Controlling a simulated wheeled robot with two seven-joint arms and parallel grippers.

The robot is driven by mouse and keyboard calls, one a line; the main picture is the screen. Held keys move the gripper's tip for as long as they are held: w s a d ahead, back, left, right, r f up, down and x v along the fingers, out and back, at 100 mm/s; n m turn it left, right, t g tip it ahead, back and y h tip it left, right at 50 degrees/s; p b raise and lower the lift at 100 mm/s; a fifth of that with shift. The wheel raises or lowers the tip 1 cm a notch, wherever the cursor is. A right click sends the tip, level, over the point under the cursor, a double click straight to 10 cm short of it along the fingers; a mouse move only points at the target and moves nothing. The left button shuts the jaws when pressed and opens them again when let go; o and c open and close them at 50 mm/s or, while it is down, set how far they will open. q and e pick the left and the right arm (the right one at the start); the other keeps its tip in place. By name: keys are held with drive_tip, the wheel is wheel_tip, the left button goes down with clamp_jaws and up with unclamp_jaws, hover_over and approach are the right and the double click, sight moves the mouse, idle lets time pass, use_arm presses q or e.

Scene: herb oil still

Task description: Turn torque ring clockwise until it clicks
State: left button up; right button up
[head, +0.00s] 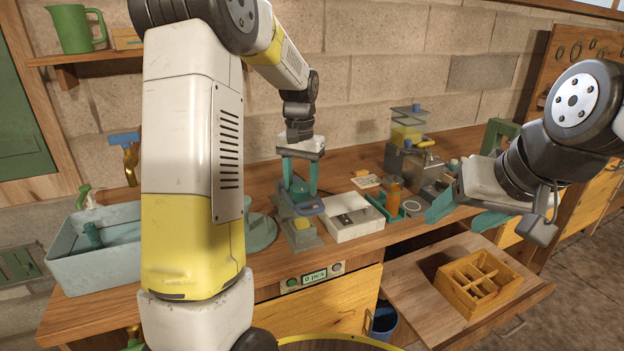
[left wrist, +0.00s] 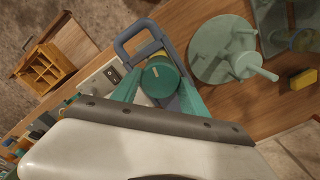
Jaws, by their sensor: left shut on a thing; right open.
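My left gripper (head: 300,195) points straight down over a small grey stand (head: 303,240) near the bench's front edge. Its teal fingers are shut on a round green cap, seen as the torque ring (left wrist: 160,78) in the left wrist view, with a yellow part beside it. A blue-grey looped handle (left wrist: 137,38) frames the cap there; it also shows in the head view (head: 311,207). Whether the ring is seated cannot be told. My right gripper (head: 455,212) is open and empty, above the bench's front edge at the right.
A white box (head: 352,226) stands just right of the stand. A green round rack (left wrist: 222,50) with pegs stands on the other side. A blue-grey basin (head: 80,262) is at the left. An open drawer (head: 415,298) holds a yellow divided crate (head: 475,290) at the front right.

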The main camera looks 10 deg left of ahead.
sight(301, 186)
use_arm(q)
drive_tip(key=m, duration=0.3)
drive_tip(key=shift+m, duration=2.1)
drive_tip(key=o, duration=1.4)
drive_tip(key=shift+c, duration=0.2)
drive_tip(key=shift+r, duration=0.1)
wheel_tip(301, 186, up, 8)
drive_tip(key=shift+f, duration=0.2)
